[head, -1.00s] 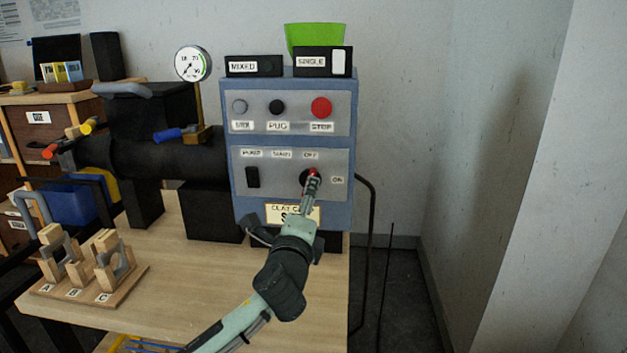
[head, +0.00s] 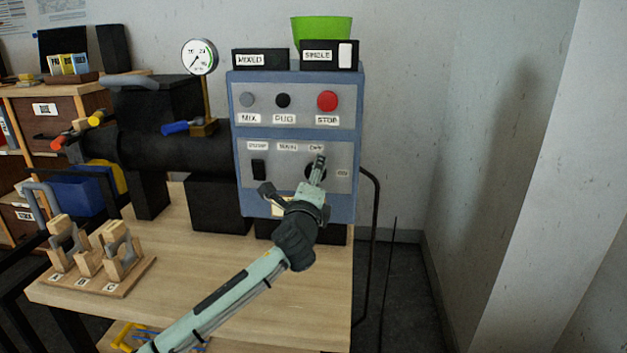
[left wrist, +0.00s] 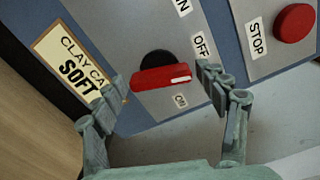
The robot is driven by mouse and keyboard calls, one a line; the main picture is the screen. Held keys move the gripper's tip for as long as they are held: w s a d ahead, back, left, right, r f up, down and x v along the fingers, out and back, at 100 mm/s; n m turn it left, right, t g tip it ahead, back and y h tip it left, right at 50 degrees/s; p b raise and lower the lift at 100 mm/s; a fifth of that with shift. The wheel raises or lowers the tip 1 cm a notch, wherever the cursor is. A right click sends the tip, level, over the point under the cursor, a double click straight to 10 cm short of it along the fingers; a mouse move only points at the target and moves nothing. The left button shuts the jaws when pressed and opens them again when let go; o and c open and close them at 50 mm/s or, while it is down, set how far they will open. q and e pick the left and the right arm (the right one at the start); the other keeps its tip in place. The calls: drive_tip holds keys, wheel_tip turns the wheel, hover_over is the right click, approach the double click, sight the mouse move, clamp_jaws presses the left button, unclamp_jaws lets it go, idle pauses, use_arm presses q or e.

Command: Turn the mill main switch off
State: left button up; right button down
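The main switch is a red handle with a white end mark (left wrist: 160,78) on a black round base (left wrist: 157,58). The base shows in the head view (head: 311,175) at the lower right of the blue panel. In the left wrist view the marked end points between the OFF label (left wrist: 201,45) and the ON label (left wrist: 180,101). My left gripper (left wrist: 162,84) is open, with one finger beyond each end of the handle; I cannot tell whether either touches it. In the head view the gripper (head: 320,164) covers most of the switch. My right gripper is not in view.
Above are a mix button (head: 247,99), a pug button (head: 283,100) and a red stop button (head: 327,101). A black rocker switch (head: 258,169) is to the left. A wooden rack (head: 110,278) stands on the bench (head: 220,300), whose front middle is clear.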

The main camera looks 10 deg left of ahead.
use_arm(q)
drive_tip(key=c, duration=0.8)
drive_tip(key=n, duration=0.3)
drive_tip(key=shift+n, duration=0.4)
drive_tip(key=o, duration=1.1)
drive_tip(key=shift+o, duration=0.2)
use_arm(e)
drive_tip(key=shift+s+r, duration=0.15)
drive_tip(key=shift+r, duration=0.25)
